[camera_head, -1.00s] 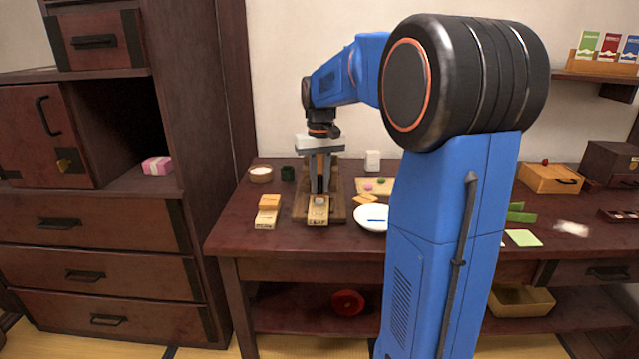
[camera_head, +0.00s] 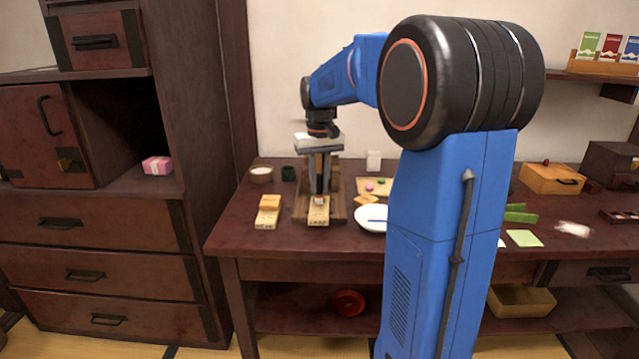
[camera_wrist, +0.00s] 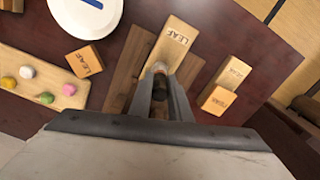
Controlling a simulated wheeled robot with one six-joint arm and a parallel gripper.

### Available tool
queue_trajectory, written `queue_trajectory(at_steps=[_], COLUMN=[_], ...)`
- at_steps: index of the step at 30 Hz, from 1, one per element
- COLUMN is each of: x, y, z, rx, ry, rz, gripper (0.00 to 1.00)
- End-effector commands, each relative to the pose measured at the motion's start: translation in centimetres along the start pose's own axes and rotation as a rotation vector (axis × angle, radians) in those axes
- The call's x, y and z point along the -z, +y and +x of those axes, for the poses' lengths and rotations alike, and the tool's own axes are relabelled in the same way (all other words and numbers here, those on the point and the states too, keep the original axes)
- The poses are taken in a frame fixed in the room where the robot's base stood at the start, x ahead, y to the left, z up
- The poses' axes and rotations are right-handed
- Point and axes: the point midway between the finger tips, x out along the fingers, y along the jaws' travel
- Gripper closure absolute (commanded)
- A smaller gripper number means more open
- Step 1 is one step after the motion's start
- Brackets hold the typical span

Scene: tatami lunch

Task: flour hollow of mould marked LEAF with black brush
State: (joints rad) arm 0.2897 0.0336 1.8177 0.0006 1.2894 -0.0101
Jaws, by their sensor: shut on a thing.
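The pale wooden mould marked LEAF (camera_wrist: 174,42) lies on a brown wooden stand; it also shows in the head view (camera_head: 318,216). My gripper (camera_wrist: 160,74) points down at the near end of this mould, its fingers shut on a dark thing that looks like the black brush (camera_wrist: 158,97). Its fingers also show in the head view (camera_head: 320,188). A pale tip sits at the mould's end, where the fingers and tip hide the hollow. I cannot tell whether the tip touches the wood. A smaller wooden block marked LEAF (camera_wrist: 85,62) lies apart on the table.
A second mould (camera_wrist: 234,72) and its block (camera_wrist: 219,100), marked PEAR, lie beside the LEAF mould. A white plate (camera_head: 368,225) holds a blue stick. A board (camera_wrist: 22,66) carries several coloured balls. A white bowl (camera_head: 261,174) and dark green cup (camera_head: 288,173) stand behind.

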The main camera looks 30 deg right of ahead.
Motion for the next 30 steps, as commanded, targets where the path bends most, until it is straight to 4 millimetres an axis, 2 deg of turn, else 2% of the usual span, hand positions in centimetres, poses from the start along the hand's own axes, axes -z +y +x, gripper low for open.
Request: queue_trajectory(at_steps=[21,30], x=[-0.6,-0.24], y=[0.09,0.2], z=[-0.18,-0.08], rx=[-0.001,-0.001], ry=[0.0,0.0], rz=[0.0,0.0], gripper=[1.0,1.0])
